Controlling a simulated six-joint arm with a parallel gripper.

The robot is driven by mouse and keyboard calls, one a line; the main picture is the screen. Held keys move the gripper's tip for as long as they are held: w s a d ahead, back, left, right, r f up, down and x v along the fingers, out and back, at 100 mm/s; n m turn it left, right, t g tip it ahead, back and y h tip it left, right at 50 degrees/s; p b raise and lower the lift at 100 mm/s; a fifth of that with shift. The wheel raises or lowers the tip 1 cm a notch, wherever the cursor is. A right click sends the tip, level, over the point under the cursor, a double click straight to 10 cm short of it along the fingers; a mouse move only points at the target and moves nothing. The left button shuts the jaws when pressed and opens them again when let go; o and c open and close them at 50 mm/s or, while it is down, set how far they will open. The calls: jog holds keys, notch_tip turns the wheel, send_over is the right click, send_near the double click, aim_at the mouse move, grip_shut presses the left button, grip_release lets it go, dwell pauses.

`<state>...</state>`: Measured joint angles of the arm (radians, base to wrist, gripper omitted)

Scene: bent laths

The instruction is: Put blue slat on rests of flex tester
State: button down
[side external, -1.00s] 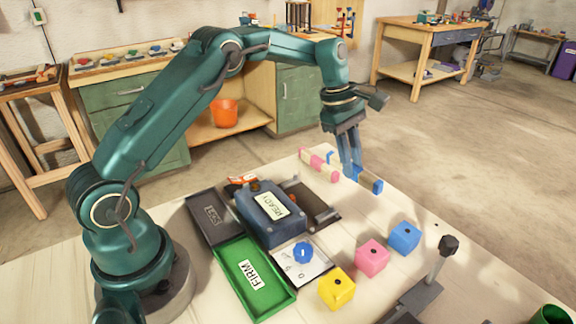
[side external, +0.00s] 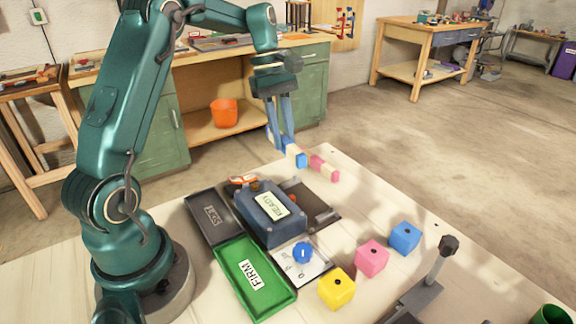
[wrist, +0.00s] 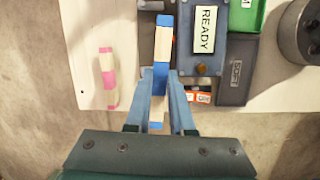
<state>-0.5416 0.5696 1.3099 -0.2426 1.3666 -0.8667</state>
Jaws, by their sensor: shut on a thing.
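My gripper (side external: 284,144) is shut on the blue slat (side external: 300,160), a lath with blue and cream bands. In the wrist view the fingers (wrist: 160,78) grip the slat (wrist: 163,28) near its middle band, and it points lengthwise up the picture. In the side view the slat is in the air at the far side of the flex tester. The tester has a blue box (side external: 256,223) labelled READY and a dark bed (side external: 318,207) beside it. In the wrist view the slat's far end overlaps the bed (wrist: 147,43). The rests are not clear.
A pink and cream slat (side external: 324,169) lies on the table near its far edge. A dark SOFT tray (side external: 208,207) and a green FIRM tray (side external: 280,300) lie by the tester. Yellow (side external: 337,288), pink (side external: 371,258) and blue (side external: 404,238) cubes stand in front.

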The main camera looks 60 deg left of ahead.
jog(key=s+a+r+n, duration=0.1)
jog(key=s+a+r, duration=0.1)
jog(key=s+a, duration=0.25)
send_over(306, 203)
jog(key=a, duration=0.1)
notch_tip(306, 203, down, 7)
jog(key=shift+f, duration=0.1)
jog(key=shift+w+f, duration=0.1)
jog(key=shift+f, duration=1.95)
jog(key=shift+f, duration=0.7)
jog(key=c, duration=1.1)
grip_release()
jog(key=shift+o, duration=0.2)
jog(key=shift+r, duration=0.2)
